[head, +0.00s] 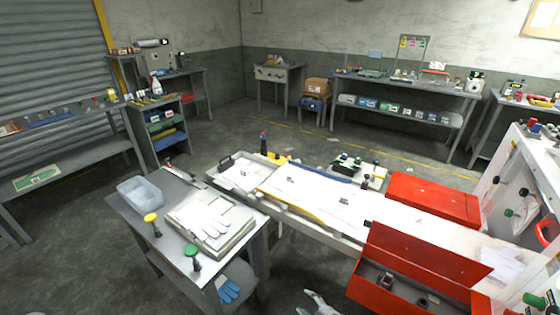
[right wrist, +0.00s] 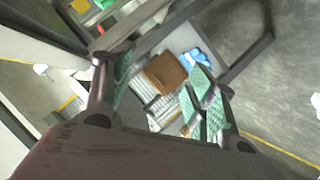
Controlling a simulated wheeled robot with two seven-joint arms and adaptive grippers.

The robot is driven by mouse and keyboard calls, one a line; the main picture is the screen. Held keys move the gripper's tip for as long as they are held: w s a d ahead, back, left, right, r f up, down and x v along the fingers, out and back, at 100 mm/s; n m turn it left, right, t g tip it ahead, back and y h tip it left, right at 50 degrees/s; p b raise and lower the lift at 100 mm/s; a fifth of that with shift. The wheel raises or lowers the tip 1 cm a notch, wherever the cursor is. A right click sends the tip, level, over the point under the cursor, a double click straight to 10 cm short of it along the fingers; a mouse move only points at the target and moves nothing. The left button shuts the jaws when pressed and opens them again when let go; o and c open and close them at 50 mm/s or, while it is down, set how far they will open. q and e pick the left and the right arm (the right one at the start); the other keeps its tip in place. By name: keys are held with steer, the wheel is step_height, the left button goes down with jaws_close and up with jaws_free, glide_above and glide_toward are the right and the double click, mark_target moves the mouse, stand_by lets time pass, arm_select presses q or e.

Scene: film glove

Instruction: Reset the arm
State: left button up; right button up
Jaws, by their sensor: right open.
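My right gripper (head: 318,302) shows only in part at the bottom edge of the head view, in front of the grey side table and left of the open red toolbox. In the right wrist view, its two fingers with green pads (right wrist: 160,95) stand apart with nothing held between them. My left gripper is in neither view. A white glove (head: 210,224) lies on a pale tray (head: 184,217) on the grey side table (head: 174,183). A blue glove (head: 228,291) lies on the shelf below; a blue glove also shows in the right wrist view (right wrist: 194,57).
A clear bin (head: 140,193), a yellow-topped tool (head: 152,224) and a green-topped tool (head: 192,256) stand on the side table. An open red toolbox (head: 415,270) and a red case (head: 433,197) are at the right. Floor is free behind the white bench (head: 330,205).

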steer(key=s+d+f+m+g+h+b, duration=0.1)
steer(key=s+d+f+m+g+h, duration=0.25)
steer(key=s+f, duration=0.5)
steer(key=s+d+f+m+h, duration=0.2)
steer(key=s+d+f+m, duration=0.2)
steer(key=s+d+f, duration=0.4)
steer(key=s+d+f+m+g, duration=0.1)
steer(key=s+d+f+g, duration=0.1)
steer(key=s, duration=0.7)
steer(key=s+d+f+m+g+h+b, duration=0.1)
steer(key=s+f, duration=0.3)
steer(key=s, duration=0.5)
steer(key=s+d+f+m+g+h, duration=0.1)
steer(key=s+d+f+m+g, duration=0.1)
steer(key=s, duration=0.8)
steer(key=shift+d+f+m+g, duration=0.4)
steer(key=shift+d+m, duration=0.1)
steer(key=shift+m, duration=0.25)
steer(key=shift+s+h, duration=0.2)
steer(key=shift+h, duration=0.05)
